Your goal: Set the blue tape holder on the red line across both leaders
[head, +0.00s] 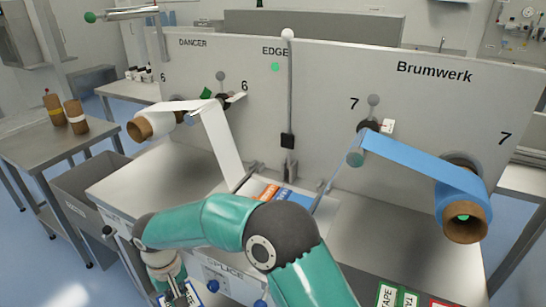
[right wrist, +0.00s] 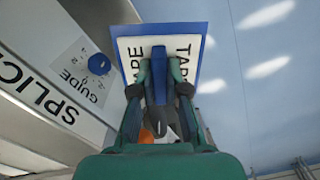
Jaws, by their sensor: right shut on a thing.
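My right gripper (head: 170,280) hangs at the front left of the splice table, in front of its edge. In the right wrist view its fingers (right wrist: 160,75) are shut on the upright blue grip of the tape holder (right wrist: 150,30), a blue-edged plate with a white TAPE face. A corner of the holder shows at the bottom of the head view (head: 186,296). The white leader (head: 222,145) runs down from the left roll to the table. The blue web (head: 420,165) spans from a roller to the right roll. My arm hides much of the table middle; I cannot see the red line. My left gripper is not in view.
Orange and blue labels (head: 268,193) lie on the table behind my arm. A front panel marked SPLICE (head: 225,275) carries blue knobs. TAPE cards (head: 387,296) lie at the lower right. A grey bin (head: 85,205) and a side table with brown cores (head: 75,115) stand left.

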